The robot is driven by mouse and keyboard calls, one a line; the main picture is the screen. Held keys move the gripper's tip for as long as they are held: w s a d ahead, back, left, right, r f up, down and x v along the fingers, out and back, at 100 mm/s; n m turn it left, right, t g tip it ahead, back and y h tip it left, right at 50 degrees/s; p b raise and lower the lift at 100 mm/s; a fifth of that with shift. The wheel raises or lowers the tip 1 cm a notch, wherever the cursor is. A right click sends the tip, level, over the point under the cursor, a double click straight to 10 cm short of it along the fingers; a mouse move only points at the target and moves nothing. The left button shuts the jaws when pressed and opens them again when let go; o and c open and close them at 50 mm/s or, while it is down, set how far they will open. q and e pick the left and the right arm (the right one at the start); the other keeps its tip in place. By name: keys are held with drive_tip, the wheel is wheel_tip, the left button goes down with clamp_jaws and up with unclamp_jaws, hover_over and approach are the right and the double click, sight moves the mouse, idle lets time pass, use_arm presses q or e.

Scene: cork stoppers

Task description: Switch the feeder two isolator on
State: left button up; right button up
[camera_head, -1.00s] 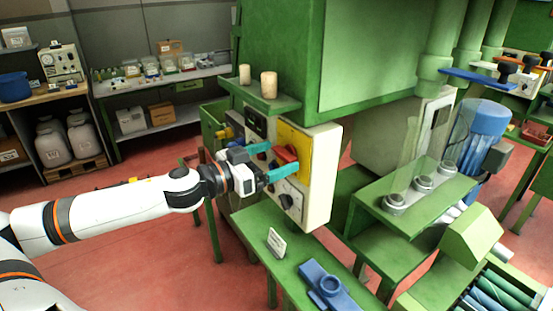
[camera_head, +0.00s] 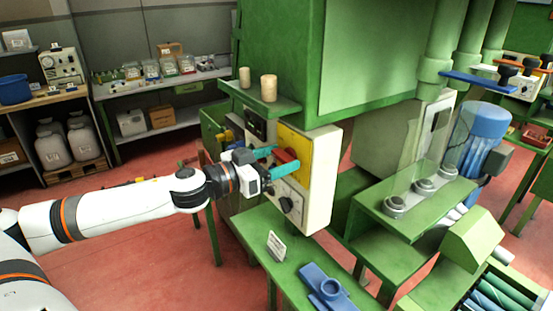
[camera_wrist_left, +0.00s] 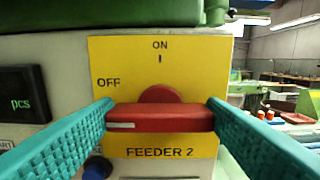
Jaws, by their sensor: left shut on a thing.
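The feeder two isolator is a red rotary handle (camera_head: 289,156) on a yellow plate (camera_head: 303,144), on the face of a pale control box (camera_head: 318,190). In the left wrist view the handle (camera_wrist_left: 160,119) lies horizontal, its white mark at the left end, on the OFF side. ON is printed at the top of the plate (camera_wrist_left: 205,60) and FEEDER 2 below the handle. My left gripper (camera_head: 281,160) has its teal fingers at the two ends of the handle and is shut on it. My right gripper is not in view.
A black knob (camera_head: 288,204) sits lower on the box. A dark display (camera_wrist_left: 22,94) is left of the plate. A green shelf (camera_head: 258,97) with two corks juts out above. A green bench (camera_head: 265,235) with a small sign and a blue fixture (camera_head: 328,287) stands below.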

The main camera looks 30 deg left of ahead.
use_arm(q)
drive_tip(key=shift+m, duration=0.4)
drive_tip(key=m+p, duration=0.1)
drive_tip(key=m, duration=0.2)
drive_tip(key=shift+d+r+m, duration=0.1)
drive_tip(key=shift+m, duration=0.2)
drive_tip(key=m+p, duration=0.1)
drive_tip(key=m, duration=0.4)
drive_tip(key=shift+m, duration=0.3)
drive_tip(key=m, duration=0.4)
drive_tip(key=shift+s+d+f, duration=0.1)
drive_tip(key=shift+f, duration=0.1)
drive_tip(key=shift+m+b, duration=0.4)
drive_tip(key=shift+m, duration=1.6)
drive_tip(key=shift+f, duration=0.1)
drive_tip(key=o, duration=1)
drive_tip(key=shift+s, duration=0.15)
